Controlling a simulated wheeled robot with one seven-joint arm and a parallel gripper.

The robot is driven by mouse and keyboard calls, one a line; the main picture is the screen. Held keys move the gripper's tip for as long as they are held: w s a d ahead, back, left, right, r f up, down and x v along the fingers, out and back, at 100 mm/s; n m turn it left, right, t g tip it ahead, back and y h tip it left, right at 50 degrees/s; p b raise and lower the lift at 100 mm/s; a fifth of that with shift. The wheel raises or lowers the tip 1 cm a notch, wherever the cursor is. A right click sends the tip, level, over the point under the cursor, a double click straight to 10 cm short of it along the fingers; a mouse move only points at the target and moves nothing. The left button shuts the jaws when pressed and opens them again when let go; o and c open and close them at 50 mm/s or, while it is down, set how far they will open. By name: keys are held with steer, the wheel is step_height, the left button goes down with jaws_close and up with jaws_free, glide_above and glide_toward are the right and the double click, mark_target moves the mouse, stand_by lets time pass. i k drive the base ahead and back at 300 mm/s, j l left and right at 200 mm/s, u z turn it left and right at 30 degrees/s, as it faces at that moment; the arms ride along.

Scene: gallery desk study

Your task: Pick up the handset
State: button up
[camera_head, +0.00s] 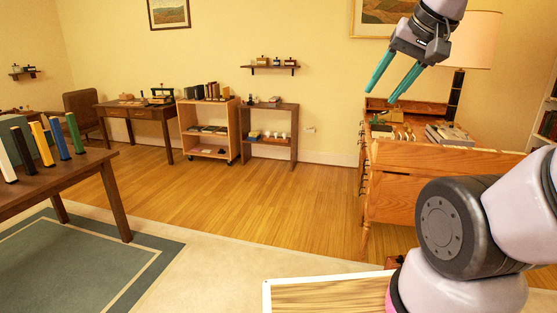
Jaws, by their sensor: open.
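My gripper (382,95) is at the upper right, raised in the air in front of the back wall. Its two teal fingers are apart with nothing between them, pointing down and left. In the picture they hang above the left end of the light wooden desk (415,185). I cannot make out a handset for certain. A small dark object (162,95) stands on the far dark desk (140,112), too small to identify. Small green and dark items (379,118) lie on the light desk's left end, also unclear.
Books (450,134) and a lamp (470,42) stand on the light desk. A wheeled shelf cart (207,130) and a small shelf (268,135) stand by the back wall. A table (75,172) with several coloured upright pieces is at left. The middle floor (250,205) is clear.

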mark_target(410, 130)
steer(key=i+j+u, duration=0.3)
steer(key=i, duration=0.3)
steer(key=i+u, duration=0.25)
steer(key=i, duration=0.35)
steer(key=i+j+z, duration=0.1)
steer(key=i+z, duration=0.3)
steer(key=i+j+z, duration=0.25)
steer(key=i+z, duration=0.15)
steer(key=i, duration=0.2)
steer(key=i+j+z, duration=0.25)
steer(key=z, duration=0.15)
steer(key=i+j+z, duration=0.25)
steer(key=z, duration=0.15)
steer(key=i+j+z, duration=0.15)
steer(key=j+z, duration=0.25)
steer(key=i+j+z, duration=0.1)
steer(key=j+z, duration=0.3)
steer(key=i+j+z, duration=0.1)
steer(key=j+z, duration=0.2)
steer(key=j, duration=0.5)
